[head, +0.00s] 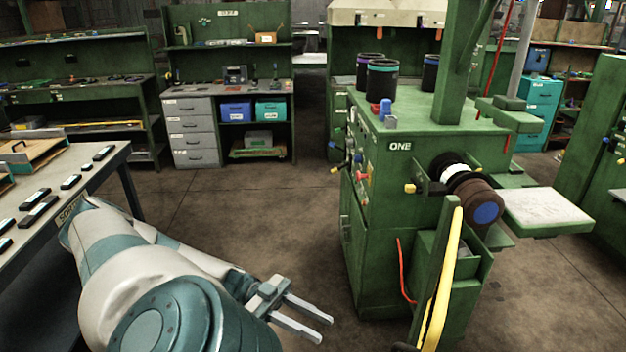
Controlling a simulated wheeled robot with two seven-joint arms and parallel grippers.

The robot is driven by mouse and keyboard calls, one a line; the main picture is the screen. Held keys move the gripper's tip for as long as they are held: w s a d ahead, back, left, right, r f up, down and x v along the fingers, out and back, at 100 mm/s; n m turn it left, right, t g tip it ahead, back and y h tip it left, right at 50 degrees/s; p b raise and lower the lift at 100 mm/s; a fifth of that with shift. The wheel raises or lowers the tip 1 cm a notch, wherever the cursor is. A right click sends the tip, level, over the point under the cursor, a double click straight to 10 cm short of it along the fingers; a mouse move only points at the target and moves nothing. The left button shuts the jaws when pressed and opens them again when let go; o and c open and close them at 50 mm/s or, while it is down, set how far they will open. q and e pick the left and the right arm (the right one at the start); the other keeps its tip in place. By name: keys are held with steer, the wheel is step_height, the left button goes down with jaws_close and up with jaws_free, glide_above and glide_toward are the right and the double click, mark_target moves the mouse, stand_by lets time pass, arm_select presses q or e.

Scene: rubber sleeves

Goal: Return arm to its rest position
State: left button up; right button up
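My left arm (145,265) comes in from the lower left, between the table and the green machine. My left gripper (318,328) is low over the bare floor, in front of the machine's left side. Its two fingers are apart with nothing between them, so it is open and empty. My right gripper does not show in the head view.
A green machine (375,262) marked ONE stands at centre right, with several black cylinders (382,82) on top. A table (125,150) with small black pieces is at the left. Green workbenches (227,20) line the back. The floor (250,220) between is clear.

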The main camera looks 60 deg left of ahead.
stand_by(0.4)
